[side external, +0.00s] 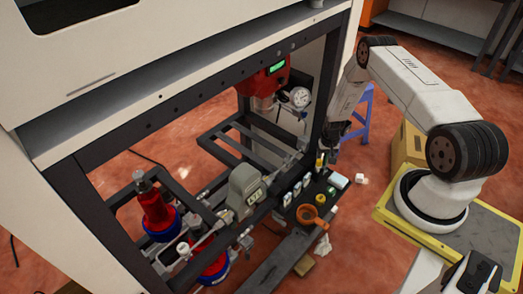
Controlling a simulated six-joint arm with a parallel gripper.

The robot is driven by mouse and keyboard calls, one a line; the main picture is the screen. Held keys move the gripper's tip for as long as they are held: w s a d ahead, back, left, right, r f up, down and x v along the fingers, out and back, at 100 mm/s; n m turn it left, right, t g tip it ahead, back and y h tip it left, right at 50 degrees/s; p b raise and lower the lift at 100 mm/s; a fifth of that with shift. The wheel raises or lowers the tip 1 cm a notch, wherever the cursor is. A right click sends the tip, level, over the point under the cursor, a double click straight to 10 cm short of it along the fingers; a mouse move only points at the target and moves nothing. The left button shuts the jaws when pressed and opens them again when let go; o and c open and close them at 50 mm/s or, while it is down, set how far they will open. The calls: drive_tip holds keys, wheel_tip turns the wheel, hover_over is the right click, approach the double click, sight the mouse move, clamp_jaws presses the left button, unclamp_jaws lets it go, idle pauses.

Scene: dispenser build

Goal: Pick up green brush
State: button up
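My gripper (329,150) points down beside the cabinet's dark front post, just above the back end of a small dark tray. Its fingers are too small and dark to tell whether they are open or shut. A small green item (331,190) lies on the tray, and it may be the green brush. A small yellow and dark upright item (320,161) shows right at my gripper's tip. I cannot tell whether it is touched or held.
The dark tray also bears an orange funnel-like cup (308,214), a white block (339,181) and several small bottles. A grey meter (245,188) and red-and-blue cylinders (158,215) stand in the cabinet frame (97,208). A blue stool (362,115) stands behind.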

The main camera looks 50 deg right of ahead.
clamp_jaws()
drive_tip(key=shift+r, duration=0.1)
drive_tip(key=shift+r, duration=0.65)
wheel_tip(320, 180, up, 6)
drive_tip(key=shift+f, duration=0.2)
drive_tip(key=s, duration=1.8)
drive_tip(key=shift+w, duration=0.1)
drive_tip(key=w+r, duration=0.2)
drive_tip(key=w, duration=0.8)
drive_tip(key=shift+w+a, duration=0.15)
drive_tip(key=shift+a, duration=0.25)
